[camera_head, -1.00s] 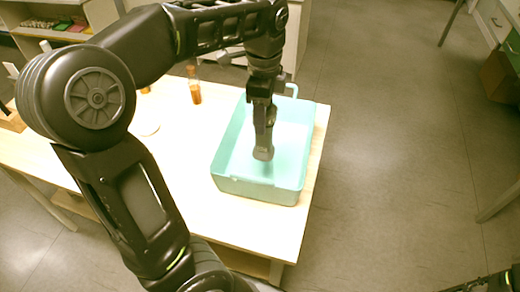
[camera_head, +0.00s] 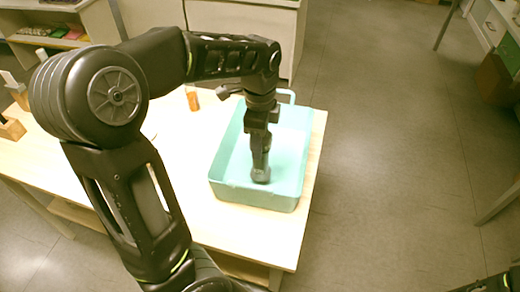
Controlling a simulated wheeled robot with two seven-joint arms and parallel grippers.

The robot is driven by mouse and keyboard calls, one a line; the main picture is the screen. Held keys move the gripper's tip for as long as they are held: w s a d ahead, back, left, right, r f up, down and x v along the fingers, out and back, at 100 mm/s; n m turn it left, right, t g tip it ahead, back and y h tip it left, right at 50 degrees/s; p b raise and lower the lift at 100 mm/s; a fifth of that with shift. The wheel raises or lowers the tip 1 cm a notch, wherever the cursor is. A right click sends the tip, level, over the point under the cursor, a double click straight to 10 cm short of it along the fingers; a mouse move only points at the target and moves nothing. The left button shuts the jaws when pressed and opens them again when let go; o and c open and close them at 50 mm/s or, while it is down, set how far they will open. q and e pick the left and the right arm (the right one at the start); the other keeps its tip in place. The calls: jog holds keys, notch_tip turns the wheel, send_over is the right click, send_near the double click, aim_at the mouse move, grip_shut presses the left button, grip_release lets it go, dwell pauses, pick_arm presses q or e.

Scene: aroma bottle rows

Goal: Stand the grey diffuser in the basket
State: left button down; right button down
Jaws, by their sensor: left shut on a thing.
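The turquoise basket (camera_head: 250,195) stands near the right end of the pale table, with its handle raised at the back. My left gripper (camera_head: 260,160) reaches down into it and is shut on the grey diffuser (camera_head: 261,175). Only the diffuser's lower end shows below the fingers, roughly upright, inside the basket close to the front wall. The fingers hide the rest of it. I cannot tell whether its base touches the basket floor. My right gripper is not in view; only a dark piece of my right arm shows in the bottom right corner.
A small bottle with orange liquid (camera_head: 193,101) stands on the table (camera_head: 190,150) behind and left of the basket. A wooden holder (camera_head: 11,128) is at the table's far left. My left arm hides much of the table. The right part of the basket is empty.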

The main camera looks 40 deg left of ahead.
pick_arm(q)
jog(key=shift+f, duration=1.85)
jog(key=shift+f, duration=0.15)
jog(key=c, duration=0.7)
grip_release()
jog(key=shift+o, duration=0.2)
notch_tip(320, 180, up, 12)
jog(key=shift+r+b, duration=0.2)
jog(key=shift+b, duration=0.15)
